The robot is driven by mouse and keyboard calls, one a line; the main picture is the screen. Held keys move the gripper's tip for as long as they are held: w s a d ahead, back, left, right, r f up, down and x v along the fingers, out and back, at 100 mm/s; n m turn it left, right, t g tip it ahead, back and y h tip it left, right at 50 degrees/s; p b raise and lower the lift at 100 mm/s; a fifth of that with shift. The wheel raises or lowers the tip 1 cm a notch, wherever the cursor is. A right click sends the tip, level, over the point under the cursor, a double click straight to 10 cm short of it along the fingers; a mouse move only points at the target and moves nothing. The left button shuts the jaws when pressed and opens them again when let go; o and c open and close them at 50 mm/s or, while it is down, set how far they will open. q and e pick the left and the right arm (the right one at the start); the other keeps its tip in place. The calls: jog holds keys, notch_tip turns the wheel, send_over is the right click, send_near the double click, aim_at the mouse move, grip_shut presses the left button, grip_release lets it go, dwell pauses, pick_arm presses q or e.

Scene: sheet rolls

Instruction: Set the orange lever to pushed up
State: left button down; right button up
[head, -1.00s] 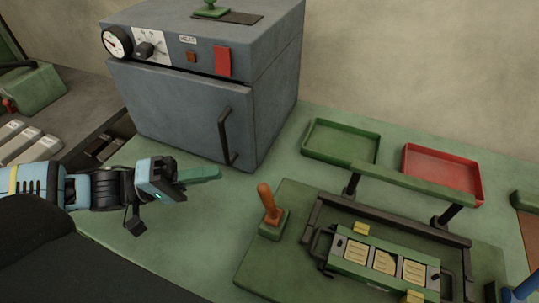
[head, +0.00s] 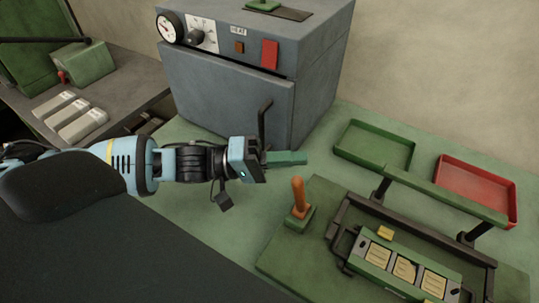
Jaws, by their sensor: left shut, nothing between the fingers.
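The orange lever (head: 299,198) stands nearly upright on a small green base at the left corner of the green fixture plate (head: 285,254). My left gripper (head: 290,158) is shut and empty. In the picture its green fingers point right, a little above the lever's top and apart from it. My right gripper is not in view.
A grey oven (head: 225,90) with a door handle (head: 265,125) stands behind my left gripper. A green tray (head: 374,147) and a red tray (head: 475,188) lie at the back right. A dark frame (head: 410,228) surrounds a green holder with pale plates, right of the lever.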

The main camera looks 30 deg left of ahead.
aim_at(300, 198)
pick_arm(q)
jog(key=s, duration=0.2)
jog(key=s+d+f+p, duration=0.1)
jog(key=shift+s+d, duration=0.1)
jog(key=shift+s, duration=0.2)
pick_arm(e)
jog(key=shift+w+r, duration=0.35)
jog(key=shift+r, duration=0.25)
pick_arm(q)
jog(key=shift+s, duration=0.1)
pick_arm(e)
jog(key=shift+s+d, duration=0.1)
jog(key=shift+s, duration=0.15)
pick_arm(q)
jog(key=s+m, duration=0.1)
jog(key=s+f+m+h+b, duration=0.1)
jog(key=m, duration=0.1)
jog(key=s+m+h, duration=0.1)
jog(key=shift+s+f, duration=0.3)
jog(key=shift+s, duration=0.1)
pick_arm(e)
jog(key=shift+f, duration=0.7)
